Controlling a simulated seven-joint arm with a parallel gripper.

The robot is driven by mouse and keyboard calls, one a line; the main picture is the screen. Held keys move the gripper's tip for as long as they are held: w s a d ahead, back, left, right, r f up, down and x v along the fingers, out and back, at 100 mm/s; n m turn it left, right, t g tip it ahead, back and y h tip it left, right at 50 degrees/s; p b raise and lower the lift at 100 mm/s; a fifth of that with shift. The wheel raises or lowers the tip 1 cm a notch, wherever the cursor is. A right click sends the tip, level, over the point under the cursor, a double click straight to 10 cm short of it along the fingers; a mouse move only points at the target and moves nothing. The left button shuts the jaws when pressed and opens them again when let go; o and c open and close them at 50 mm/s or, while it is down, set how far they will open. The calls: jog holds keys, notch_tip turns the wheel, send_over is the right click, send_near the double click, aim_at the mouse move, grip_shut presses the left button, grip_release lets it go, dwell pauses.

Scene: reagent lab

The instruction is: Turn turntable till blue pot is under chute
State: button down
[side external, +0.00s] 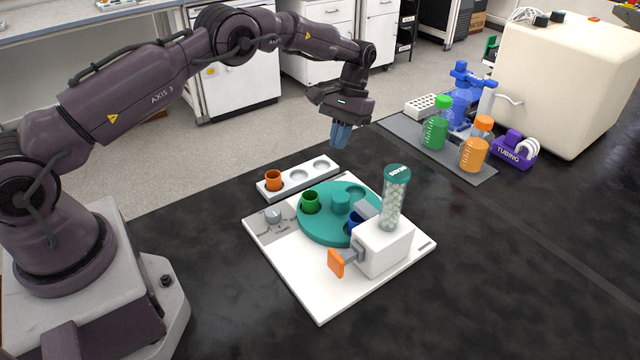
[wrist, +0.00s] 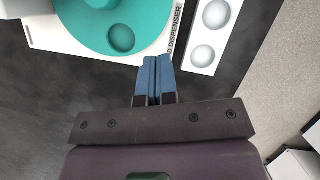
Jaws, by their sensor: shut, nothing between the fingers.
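A round teal turntable (side external: 318,228) with a raised centre hub sits on a white base board (side external: 316,300). A green pot (side external: 311,202) stands in its left-hand socket. A blue pot (side external: 355,221) stands on the side nearest the white dispenser housing (side external: 384,250), by the grey chute (side external: 365,210), which partly hides it; I cannot tell whether it is exactly under the chute. My gripper (side external: 341,138) is shut and empty, in the air behind the turntable. In the wrist view my gripper (wrist: 154,72) points toward the turntable's edge (wrist: 100,40), where an empty socket (wrist: 121,38) shows.
A clear tube of pale beads (side external: 395,205) with a green cap rises from the housing. An orange paddle (side external: 336,263) sticks out in front. A grey knob (side external: 272,214) is at left. A white rack (side external: 287,185) holds an orange pot (side external: 273,180). Bottles (side external: 435,132) stand on a grey mat.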

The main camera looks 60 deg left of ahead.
aim_at(320, 196)
jog(key=x, duration=0.6)
jog(key=s+x, duration=0.1)
jog(key=x, duration=0.2)
jog(key=shift+d+r, duration=0.2)
jog(key=shift+d, duration=0.05)
jog(key=shift+s+d, duration=0.25)
jog(key=shift+s, duration=0.4)
jog(key=shift+s+d, duration=0.25)
jog(key=shift+s, duration=0.4)
jog(key=shift+s+d+n+h, duration=0.25)
jog(key=shift+s+n+h, duration=0.15)
jog(key=shift+s+n, duration=0.45)
